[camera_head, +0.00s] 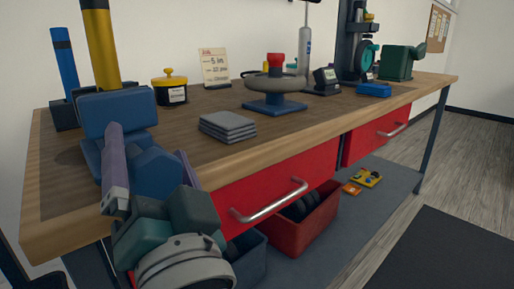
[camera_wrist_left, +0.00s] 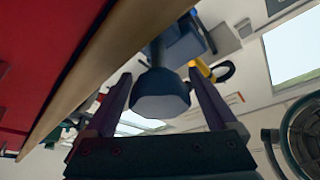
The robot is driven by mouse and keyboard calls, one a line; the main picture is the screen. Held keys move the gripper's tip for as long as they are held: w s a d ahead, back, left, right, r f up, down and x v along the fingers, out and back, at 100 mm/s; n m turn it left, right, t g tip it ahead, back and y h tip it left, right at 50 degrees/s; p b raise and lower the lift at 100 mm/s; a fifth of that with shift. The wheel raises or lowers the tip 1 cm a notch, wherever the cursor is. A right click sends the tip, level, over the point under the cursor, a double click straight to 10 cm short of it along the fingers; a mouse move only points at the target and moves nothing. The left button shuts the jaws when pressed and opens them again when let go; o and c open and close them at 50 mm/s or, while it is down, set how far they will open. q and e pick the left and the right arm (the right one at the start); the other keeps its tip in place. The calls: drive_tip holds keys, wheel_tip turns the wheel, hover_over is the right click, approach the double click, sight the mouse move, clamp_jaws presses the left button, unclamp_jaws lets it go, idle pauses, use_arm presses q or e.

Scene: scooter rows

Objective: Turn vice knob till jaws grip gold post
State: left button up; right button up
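The blue vice (camera_head: 118,108) stands at the table's near left end. The gold post (camera_head: 102,45), with a dark band at its top, rises upright behind the vice's front jaw. The jaw faces are hidden, so I cannot tell whether they touch it. The blue vice knob (camera_head: 156,172) faces the table's front edge; it also shows as a faceted blue-grey end in the left wrist view (camera_wrist_left: 160,98). My left gripper (camera_head: 150,150) is open, with its purple fingers on either side of the knob and gaps visible in the wrist view. My right gripper is out of view.
A blue tube (camera_head: 65,62), a yellow-lidded pot (camera_head: 170,88), grey plates (camera_head: 228,126) and a red-topped stand (camera_head: 275,88) are on the wooden table (camera_head: 185,160). Red drawers with handles (camera_head: 270,202) are below its front edge. A red bin (camera_head: 302,228) sits underneath.

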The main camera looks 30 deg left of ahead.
sight(159, 186)
use_arm(q)
drive_tip(key=shift+o, duration=0.2)
drive_tip(key=b+v, duration=0.2)
drive_tip(key=v, duration=0.7)
drive_tip(key=shift+f, duration=0.1)
drive_tip(key=shift+s+d, duration=0.25)
drive_tip(key=shift+d, duration=0.15)
